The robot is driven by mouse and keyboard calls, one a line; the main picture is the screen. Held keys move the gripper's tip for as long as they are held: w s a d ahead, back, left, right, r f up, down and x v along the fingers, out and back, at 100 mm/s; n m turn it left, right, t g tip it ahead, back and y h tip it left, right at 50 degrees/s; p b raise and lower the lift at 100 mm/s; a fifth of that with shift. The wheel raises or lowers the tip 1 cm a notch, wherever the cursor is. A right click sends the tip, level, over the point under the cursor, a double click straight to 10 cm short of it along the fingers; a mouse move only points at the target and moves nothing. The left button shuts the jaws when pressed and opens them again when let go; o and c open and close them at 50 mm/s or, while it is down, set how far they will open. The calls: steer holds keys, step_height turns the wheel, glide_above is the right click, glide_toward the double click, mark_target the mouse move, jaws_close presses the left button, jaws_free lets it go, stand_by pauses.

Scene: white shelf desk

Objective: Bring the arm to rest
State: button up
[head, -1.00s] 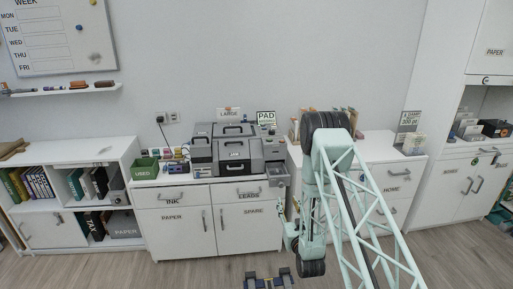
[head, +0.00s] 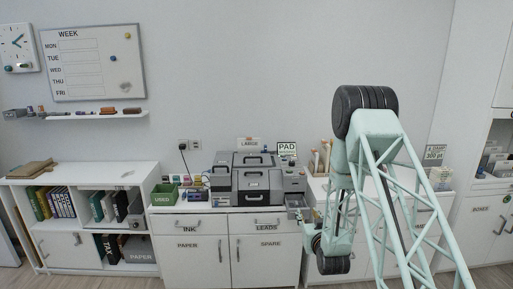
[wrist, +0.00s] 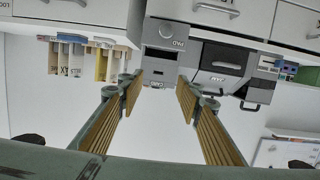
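My mint-green arm stands in the right half of the head view, its lattice link rising to a black-capped joint and a lower link hanging down from it. My gripper (head: 309,217) is at the lower end, small in the head view, in front of the desk's grey machines. In the wrist view my gripper (wrist: 158,86) shows two fingers with ridged tan pads spread wide apart. Nothing is held between them. The wrist picture is upside down.
Grey stacked boxes (head: 258,187) stand on the white cabinet (head: 203,251), with a small grey open drawer (head: 298,202) near my gripper. A green bin (head: 165,195) is left of them. A low bookshelf (head: 82,181) stands further left. A whiteboard (head: 92,64) hangs above.

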steer(key=s+r+g, duration=0.3)
steer(key=s+r, duration=0.7)
steer(key=r, duration=0.3)
steer(key=s+r+g, duration=0.3)
steer(key=s+r, duration=0.7)
steer(key=r, duration=0.3)
steer(key=s+r+g, duration=0.3)
steer(key=s+r, duration=0.1)
steer(key=s, duration=2)
steer(key=s+a+r+g, duration=0.1)
steer(key=s+r, duration=0.3)
steer(key=s, duration=2.1)
steer(key=shift+a+r+m+g+h, duration=0.2)
steer(key=shift+m+g+h, duration=0.1)
steer(key=shift+g, duration=0.6)
